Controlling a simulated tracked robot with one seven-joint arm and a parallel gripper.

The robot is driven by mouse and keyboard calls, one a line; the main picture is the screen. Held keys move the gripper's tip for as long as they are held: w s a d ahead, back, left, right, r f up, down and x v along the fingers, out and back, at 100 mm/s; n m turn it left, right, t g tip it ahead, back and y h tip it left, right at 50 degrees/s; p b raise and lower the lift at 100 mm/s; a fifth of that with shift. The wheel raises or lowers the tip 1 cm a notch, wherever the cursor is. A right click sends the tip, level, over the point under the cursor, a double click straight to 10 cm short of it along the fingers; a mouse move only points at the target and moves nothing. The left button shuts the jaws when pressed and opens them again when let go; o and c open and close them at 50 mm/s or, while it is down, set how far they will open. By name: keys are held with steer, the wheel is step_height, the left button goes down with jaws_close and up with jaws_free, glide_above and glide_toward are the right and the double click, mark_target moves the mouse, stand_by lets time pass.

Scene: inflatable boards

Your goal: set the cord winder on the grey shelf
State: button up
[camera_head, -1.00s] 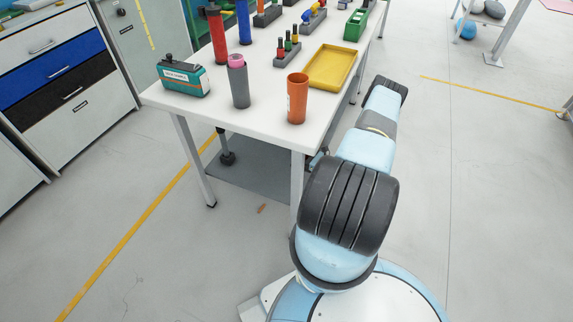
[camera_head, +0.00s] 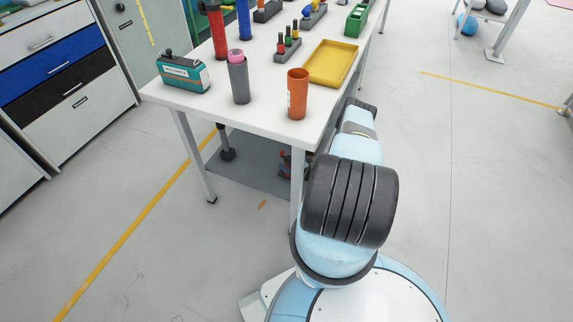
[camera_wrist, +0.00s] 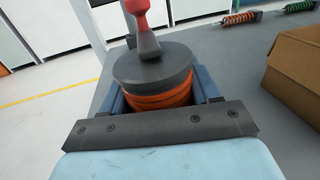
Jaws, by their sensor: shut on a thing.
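The cord winder (camera_wrist: 153,66) shows in the wrist view as a dark grey disc with orange cord wound below it and a red knob on top. My gripper (camera_wrist: 160,97) is shut on it, with a blue finger on each side. The grey shelf (camera_head: 235,175) is the low board under the white table in the head view. Its grey surface (camera_wrist: 225,60) also shows behind and right of the winder in the wrist view. I cannot tell whether the winder's underside touches the shelf. In the head view my gripper is mostly hidden by the table and arm.
A cardboard box (camera_wrist: 298,72) stands on the shelf at right. Two coil-like items, one green (camera_wrist: 240,18) and one orange, lie farther back. The white table (camera_head: 215,112) with its legs stands over the shelf. Grey surface between winder and box is clear.

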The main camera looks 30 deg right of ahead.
steer(key=o, duration=1.3)
steer(key=shift+f, duration=0.1)
steer(key=shift+o, duration=0.2)
steer(key=v, duration=1.2)
